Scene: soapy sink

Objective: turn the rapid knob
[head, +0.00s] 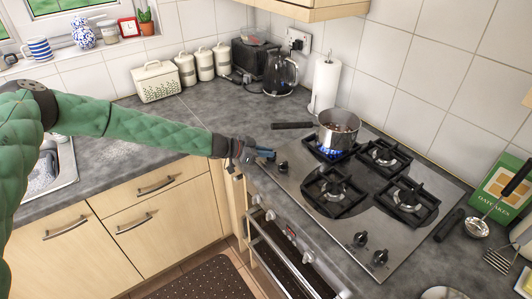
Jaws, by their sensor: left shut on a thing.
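The steel hob (290,189) has a row of dark knobs along its front edge. My left gripper (264,154) is shut at the far left end of this row. It is closed on a knob there, which I take for the rapid knob; the fingers mostly hide it. Another knob (283,167) stands just right of the fingers, and two more, a third knob (360,239) and a fourth knob (380,257), are farther right. A blue flame (322,151) burns under a steel saucepan (340,136) on the back left burner. My right gripper is not in view.
The saucepan's dark handle (292,125) points left, behind my left gripper. A paper towel roll (325,84), kettle (281,74) and toaster (254,57) stand at the back. The counter left of the hob is mostly clear.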

